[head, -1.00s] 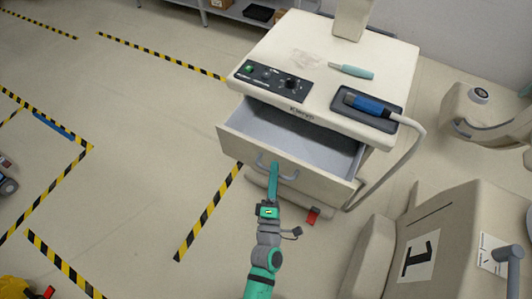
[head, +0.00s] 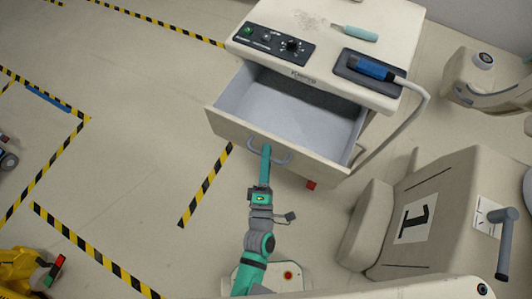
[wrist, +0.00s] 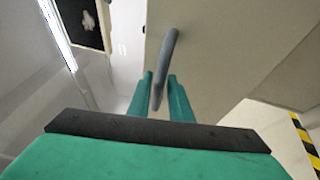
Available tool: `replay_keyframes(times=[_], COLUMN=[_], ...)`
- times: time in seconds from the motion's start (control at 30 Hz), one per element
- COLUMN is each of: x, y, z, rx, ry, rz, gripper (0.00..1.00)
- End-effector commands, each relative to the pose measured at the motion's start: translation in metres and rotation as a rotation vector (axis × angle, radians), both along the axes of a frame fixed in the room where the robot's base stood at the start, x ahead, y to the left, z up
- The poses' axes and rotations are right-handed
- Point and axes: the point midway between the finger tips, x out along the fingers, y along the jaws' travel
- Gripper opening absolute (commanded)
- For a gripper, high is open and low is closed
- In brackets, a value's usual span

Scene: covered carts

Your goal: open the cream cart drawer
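The cream cart (head: 395,35) stands at the upper right of centre in the head view. Its drawer (head: 245,135) is pulled well out, and its grey interior shows empty. A grey curved handle (head: 282,158) is on the drawer front; it also shows in the wrist view (wrist: 168,52). My gripper (head: 266,150) is at the left part of the handle. In the wrist view its two green fingers (wrist: 159,78) lie on either side of the handle bar, close against it. The exact contact is partly hidden.
A blue-handled probe (head: 369,67) and a teal-handled tool (head: 354,33) lie on the cart top. A cable hangs at the cart's right. A beige machine (head: 440,215) stands at right. Taped floor at left is mostly clear; a yellow object (head: 22,268) is at lower left.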

Motion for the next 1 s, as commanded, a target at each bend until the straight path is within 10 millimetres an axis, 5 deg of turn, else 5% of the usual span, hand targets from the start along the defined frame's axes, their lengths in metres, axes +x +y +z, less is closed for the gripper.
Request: replay_keyframes(times=[0.37,1.0], x=[-0.004,-0.096], y=[0.002,0.014], z=[-0.001,-0.019], rx=[0.000,0.002], ry=[0.000,0.001], rz=[0.003,-0.004], gripper=[0.18,0.18])
